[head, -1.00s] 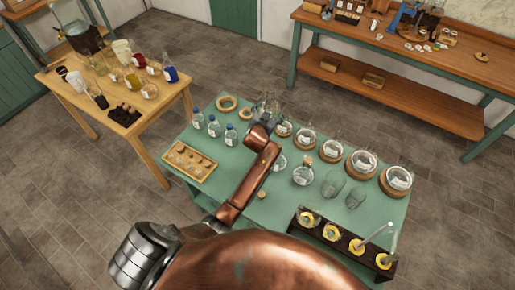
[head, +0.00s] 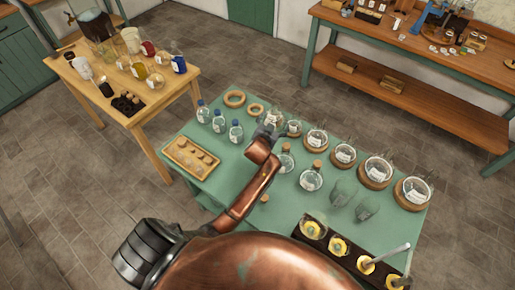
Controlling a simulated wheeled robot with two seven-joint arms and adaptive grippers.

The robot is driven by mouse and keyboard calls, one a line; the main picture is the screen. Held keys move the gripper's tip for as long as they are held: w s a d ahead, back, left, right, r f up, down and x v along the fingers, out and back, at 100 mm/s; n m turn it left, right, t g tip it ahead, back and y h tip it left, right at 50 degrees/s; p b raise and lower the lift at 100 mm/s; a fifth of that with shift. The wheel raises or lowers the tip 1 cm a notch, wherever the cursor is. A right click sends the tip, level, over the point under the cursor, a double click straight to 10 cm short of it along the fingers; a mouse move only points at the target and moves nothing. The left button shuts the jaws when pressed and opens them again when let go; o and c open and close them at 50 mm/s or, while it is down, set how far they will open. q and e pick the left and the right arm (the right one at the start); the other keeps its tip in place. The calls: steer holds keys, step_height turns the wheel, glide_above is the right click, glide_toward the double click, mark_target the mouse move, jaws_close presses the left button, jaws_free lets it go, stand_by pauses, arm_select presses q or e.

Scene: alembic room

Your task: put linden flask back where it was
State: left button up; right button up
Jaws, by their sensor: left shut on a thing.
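My left gripper (head: 267,133) is over the green table, just right of two cork rings. It is shut on a small clear glass flask (head: 273,118), mostly hidden by the gripper and wrist. The labels are too small to read, so I cannot confirm by name that this is the linden flask. An empty large cork ring (head: 234,98) and an empty smaller cork ring (head: 255,110) lie at the back left of the green table (head: 215,157). Labelled round flasks sit on rings to the right, among them a small one (head: 294,128) and a large one (head: 413,190). My right gripper is out of view.
Blue-capped bottles (head: 219,124) and a wooden tray (head: 190,158) stand on the left. Corked flasks (head: 312,178) and empty beakers (head: 343,192) stand in front of the ringed row. A dark rack (head: 340,247) with yellow-topped holders is at the front right.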

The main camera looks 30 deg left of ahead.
arm_select(q)
steer(key=s, duration=0.1)
steer(key=s+a+f, duration=0.1)
steer(key=s, duration=0.2)
steer(key=shift+s+a+f, duration=0.1)
steer(key=shift+a+f, duration=0.25)
steer(key=shift+f, duration=0.05)
steer(key=s+f, duration=0.1)
steer(key=s+a+f, duration=0.1)
steer(key=f, duration=0.1)
steer(key=s+f, duration=0.2)
steer(key=shift+a+f, duration=0.1)
steer(key=shift+a, duration=0.2)
steer(key=f, duration=0.1)
steer(key=s+f, duration=0.1)
steer(key=f, duration=0.1)
steer(key=shift+a+f, duration=0.1)
steer(key=shift+a, duration=0.05)
steer(key=shift+w+f+b, duration=0.1)
steer(key=shift+f+b, duration=0.2)
steer(key=shift+f, duration=0.15)
steer(key=o, duration=1.4)
steer(key=shift+o, duration=0.2)
